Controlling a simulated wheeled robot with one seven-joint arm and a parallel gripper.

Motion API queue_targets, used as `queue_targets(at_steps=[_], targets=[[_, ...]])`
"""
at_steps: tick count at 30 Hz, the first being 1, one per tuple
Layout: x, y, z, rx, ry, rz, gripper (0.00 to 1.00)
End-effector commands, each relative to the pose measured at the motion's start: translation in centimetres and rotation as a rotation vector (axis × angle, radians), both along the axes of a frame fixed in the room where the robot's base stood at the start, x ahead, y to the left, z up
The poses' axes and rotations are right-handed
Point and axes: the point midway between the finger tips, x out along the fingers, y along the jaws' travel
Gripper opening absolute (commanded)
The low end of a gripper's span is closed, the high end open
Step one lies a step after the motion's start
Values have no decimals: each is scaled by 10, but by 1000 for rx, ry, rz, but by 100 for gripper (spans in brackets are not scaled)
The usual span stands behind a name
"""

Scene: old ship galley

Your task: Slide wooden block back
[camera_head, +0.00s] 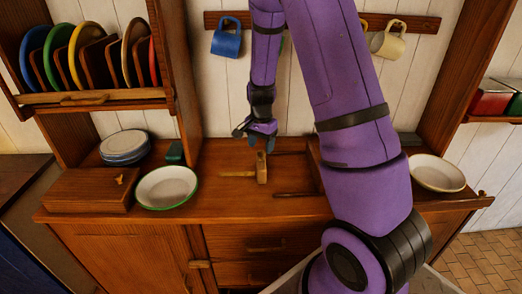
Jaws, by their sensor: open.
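A small upright wooden block (262,167) stands on the wooden counter (225,200), near its middle. A thin wooden bar (238,174) extends to its left, so the two together look like a mallet; I cannot tell if they are one piece. My gripper (255,138) is open and points down, just above and behind the block in the picture. Its fingers look empty, and a small gap seems to lie between them and the block. Whether they touch it is hard to tell at this size.
A green-rimmed plate (166,187), a wooden box (92,190) and stacked plates (124,146) stand at left. A dark stick (297,194) lies right of the block. A cream bowl (437,172) is at right. A plate rack (90,97) hangs upper left; a blue mug (227,38) hangs behind.

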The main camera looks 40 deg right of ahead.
Motion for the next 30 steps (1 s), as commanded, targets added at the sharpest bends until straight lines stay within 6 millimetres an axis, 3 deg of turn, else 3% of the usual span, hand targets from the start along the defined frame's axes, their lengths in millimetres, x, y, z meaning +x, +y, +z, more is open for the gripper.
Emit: queue_targets(at_steps=[6,17,25,30], targets=[[0,0,-22,1,0,-2,59],[0,0,-26,0,-1,0,59],[0,0,-26,0,-1,-1,0],[3,3,-26,0,-1,1,0]])
